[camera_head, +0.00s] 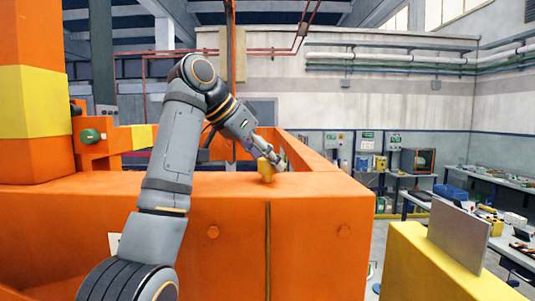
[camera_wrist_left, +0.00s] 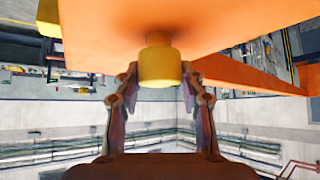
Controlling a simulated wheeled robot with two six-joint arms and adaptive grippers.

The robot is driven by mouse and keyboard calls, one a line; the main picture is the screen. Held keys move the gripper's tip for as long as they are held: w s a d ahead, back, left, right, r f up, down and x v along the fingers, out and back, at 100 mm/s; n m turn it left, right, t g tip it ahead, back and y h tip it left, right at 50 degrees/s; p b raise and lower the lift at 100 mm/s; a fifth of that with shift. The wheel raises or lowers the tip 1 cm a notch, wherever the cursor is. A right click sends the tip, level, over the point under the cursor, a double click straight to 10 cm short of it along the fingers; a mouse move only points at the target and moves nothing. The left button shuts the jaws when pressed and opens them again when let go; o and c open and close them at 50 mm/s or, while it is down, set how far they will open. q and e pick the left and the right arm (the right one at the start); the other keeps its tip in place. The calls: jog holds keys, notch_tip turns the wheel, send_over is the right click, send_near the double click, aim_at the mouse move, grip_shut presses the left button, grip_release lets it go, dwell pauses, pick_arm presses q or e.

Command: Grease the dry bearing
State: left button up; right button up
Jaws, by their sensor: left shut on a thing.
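A small yellow cylinder, perhaps a grease cup (camera_head: 265,168), stands on the top of the orange frame (camera_head: 220,184), near its far edge. In the left wrist view the yellow cylinder (camera_wrist_left: 158,70) has a narrower neck meeting the orange surface. My left gripper (camera_head: 272,160) is shut on it, with one finger on each side; the fingers also show in the left wrist view (camera_wrist_left: 160,82). I cannot tell which part is the dry bearing; none is clearly visible. My right gripper is not in view.
A grey plate (camera_head: 458,236) stands upright on a yellow block (camera_head: 420,262) at the right. Workbenches with tools (camera_head: 497,178) lie beyond.

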pick_arm(q)
jog(key=m+g+h, duration=0.1)
jog(key=m+g, duration=0.2)
jog(key=m, duration=0.1)
jog(key=shift+r+m, duration=0.1)
jog(key=shift+m, duration=0.2)
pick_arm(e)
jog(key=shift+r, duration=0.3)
pick_arm(q)
jog(key=shift+m+g, duration=0.3)
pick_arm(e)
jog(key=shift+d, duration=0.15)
pick_arm(q)
jog(key=o, duration=1.2)
